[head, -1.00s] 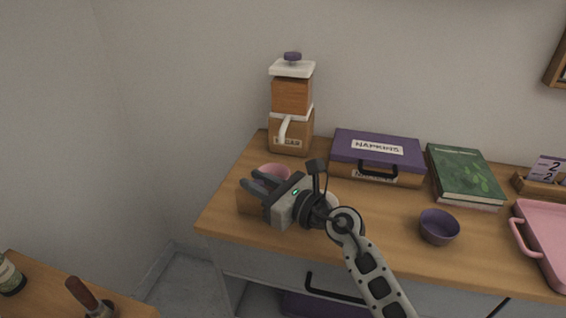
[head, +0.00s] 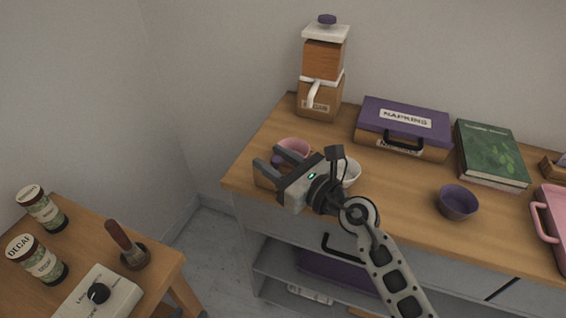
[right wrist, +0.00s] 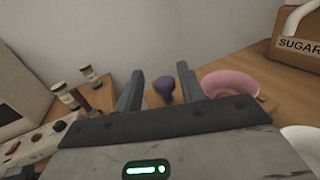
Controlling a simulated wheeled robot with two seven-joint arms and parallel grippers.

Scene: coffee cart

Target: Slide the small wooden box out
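A small wooden box (head: 265,180) sits at the left end of the long counter, mostly hidden behind my right gripper (head: 270,159). A purple knob (head: 276,161) shows between the gripper's fingers; it also shows in the right wrist view (right wrist: 164,88), beyond and between the open fingers (right wrist: 160,72). I cannot tell whether the knob belongs to the box. The fingers are apart with nothing held. A pink bowl (head: 293,148) is close beside the fingers. My left gripper is not in view.
A white bowl (head: 350,173) is right of the gripper. A tall wooden canister (head: 317,98) and a napkins box (head: 402,135) stand behind. A purple bowl (head: 458,203) and green book (head: 490,153) are further right. Left, a lower table (head: 160,262) holds decaf jars (head: 38,260) and a tamper (head: 122,243).

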